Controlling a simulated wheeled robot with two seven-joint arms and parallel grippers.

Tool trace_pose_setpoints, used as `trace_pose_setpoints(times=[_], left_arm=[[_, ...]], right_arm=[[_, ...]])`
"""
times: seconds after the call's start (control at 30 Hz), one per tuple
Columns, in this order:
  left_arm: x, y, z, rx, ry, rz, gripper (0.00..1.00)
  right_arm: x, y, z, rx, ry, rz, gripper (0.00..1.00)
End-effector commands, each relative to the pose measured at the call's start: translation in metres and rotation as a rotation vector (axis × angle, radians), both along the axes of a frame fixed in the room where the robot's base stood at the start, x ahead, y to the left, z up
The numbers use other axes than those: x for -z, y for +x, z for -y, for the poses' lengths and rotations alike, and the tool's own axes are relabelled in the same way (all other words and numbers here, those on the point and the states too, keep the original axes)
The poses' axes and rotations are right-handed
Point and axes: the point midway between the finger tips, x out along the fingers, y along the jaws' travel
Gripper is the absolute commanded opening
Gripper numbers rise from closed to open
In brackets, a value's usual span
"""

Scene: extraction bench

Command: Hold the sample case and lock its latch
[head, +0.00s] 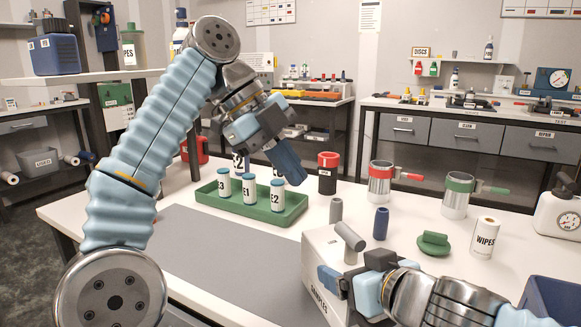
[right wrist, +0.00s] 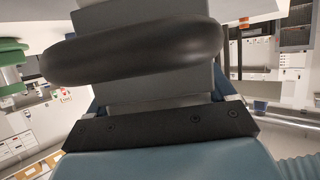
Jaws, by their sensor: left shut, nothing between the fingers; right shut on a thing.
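The sample case (head: 318,245) is a pale box marked SAMPLES at the front of the bench in the head view. A grey T-shaped piece (head: 350,236) sticks up at its top; I cannot tell if this is the latch. My right gripper (head: 332,281) is shut at the case's front side, and its arm hides much of the case. In the right wrist view a dark rounded bar (right wrist: 130,53) lies across a grey block, just beyond the gripper's blue finger. My left gripper (head: 290,166) is shut and empty, raised above the green tray's right end, apart from the case.
The green tray (head: 262,217) holds several labelled, blue-capped bottles. The grey mat (head: 215,255) is clear.

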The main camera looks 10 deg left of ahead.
Motion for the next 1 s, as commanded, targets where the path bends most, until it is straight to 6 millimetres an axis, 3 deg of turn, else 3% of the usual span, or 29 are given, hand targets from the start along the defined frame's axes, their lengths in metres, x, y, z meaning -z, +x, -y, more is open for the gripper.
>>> trace_pose_setpoints(times=[0.27,0.3,0.4,0.77,1.0], left_arm=[[0.000,0.000,0.000,0.000,0.000,0.000,0.00],[0.000,0.000,0.000,0.000,0.000,0.000,0.00],[0.000,0.000,0.000,0.000,0.000,0.000,0.00],[0.000,0.000,0.000,0.000,-0.001,0.001,0.00],[0.000,0.000,0.000,0.000,-0.001,0.001,0.00]], right_arm=[[-0.001,0.000,0.000,0.000,0.001,0.001,0.38],[-0.001,0.000,0.000,0.000,0.001,0.001,0.85],[-0.001,0.000,0.000,0.000,0.001,0.001,1.00],[-0.005,-0.008,0.004,0.001,0.000,0.006,1.00],[-0.025,-0.047,0.027,-0.003,0.007,0.006,1.00]])
